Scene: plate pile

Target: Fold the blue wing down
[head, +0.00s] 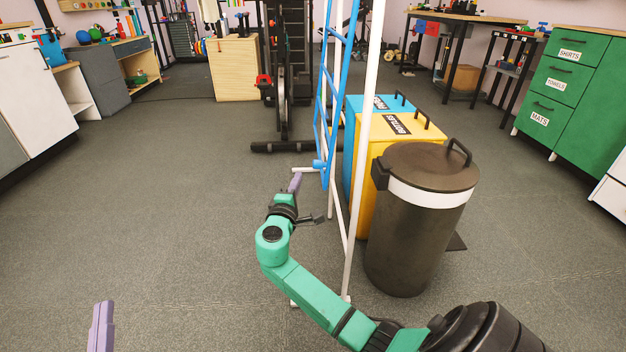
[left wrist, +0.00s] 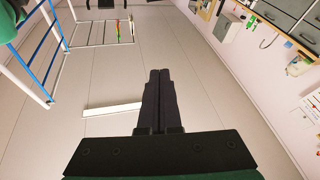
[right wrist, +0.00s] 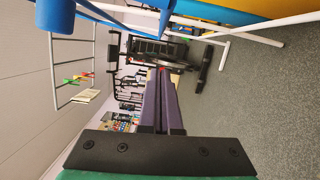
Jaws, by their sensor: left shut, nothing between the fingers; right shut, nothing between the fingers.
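The blue wing (head: 322,100) is a ladder-like panel with blue bars, standing steeply upright against the white rack frame (head: 363,140) in the head view. Its top runs out of the picture. My right gripper (head: 296,182) is shut and empty, just left of the wing's lower end; whether it touches cannot be told. Blue parts show at the top left of the right wrist view (right wrist: 58,15), near the shut fingers (right wrist: 160,85). My left gripper (head: 102,325) is shut and empty at the bottom left, well away from the rack; its shut fingers show in the left wrist view (left wrist: 160,95).
A dark lidded bin (head: 415,235), a yellow box (head: 378,165) and a light blue box (head: 360,102) stand right of the rack. Exercise equipment (head: 285,90) is behind it. Green drawers (head: 575,95) stand far right. The floor left of the rack is open.

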